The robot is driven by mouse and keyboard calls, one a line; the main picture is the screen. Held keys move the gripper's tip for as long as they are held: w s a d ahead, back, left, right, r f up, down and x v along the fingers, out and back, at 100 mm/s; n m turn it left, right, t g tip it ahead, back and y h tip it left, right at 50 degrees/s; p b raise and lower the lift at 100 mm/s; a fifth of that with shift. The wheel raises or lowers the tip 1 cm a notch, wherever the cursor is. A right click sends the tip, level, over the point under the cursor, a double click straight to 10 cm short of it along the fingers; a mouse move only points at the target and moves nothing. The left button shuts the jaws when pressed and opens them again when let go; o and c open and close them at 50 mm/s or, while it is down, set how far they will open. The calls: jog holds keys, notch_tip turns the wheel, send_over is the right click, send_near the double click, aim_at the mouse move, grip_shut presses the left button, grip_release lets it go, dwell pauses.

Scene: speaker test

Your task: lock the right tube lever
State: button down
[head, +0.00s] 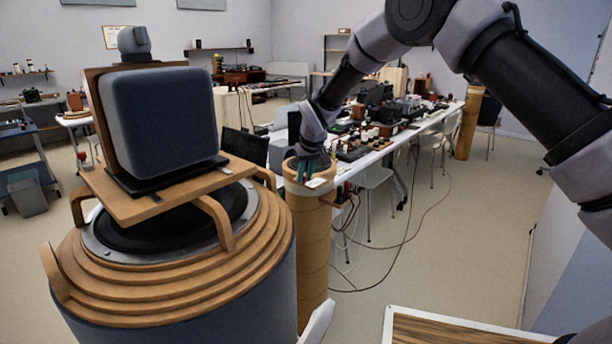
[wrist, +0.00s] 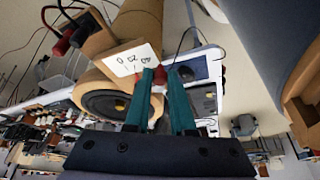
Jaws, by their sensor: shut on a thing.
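A tan tube (head: 312,250) stands upright beside the big speaker, with a round opening on top. In the wrist view the tube (wrist: 139,20) has a dark driver with a yellow centre (wrist: 119,105) in its end. A white label card (wrist: 131,60) with markings sits at its rim. A small red lever (wrist: 159,75) shows beside the card. My gripper (head: 313,172) is at the tube's top rim; in the wrist view my gripper (wrist: 161,72) has its teal fingers on either side of the red lever, shut on it. The fingers hide part of the lever.
A large wooden-topped speaker (head: 160,130) stands close on the left. A long table (head: 365,158) crowded with devices runs behind the tube. Cables (head: 375,280) trail on the floor at the right. Another tan tube (head: 467,125) stands at the table's far end.

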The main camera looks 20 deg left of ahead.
jog(key=shift+s+a+m+t+h, duration=0.15)
jog(key=shift+a+m+h, duration=0.65)
jog(key=shift+m, duration=1.25)
jog(key=shift+s+a+m+t+h, duration=0.1)
jog(key=shift+a+m+h, duration=0.65)
jog(key=shift+m, duration=1.35)
jog(key=shift+s+a+m+t+h, duration=0.15)
jog(key=shift+a+m+h, duration=0.65)
jog(key=shift+m, duration=1.25)
jog(key=c, duration=0.8)
grip_release()
jog(key=shift+w, duration=0.1)
jog(key=shift+o, duration=0.2)
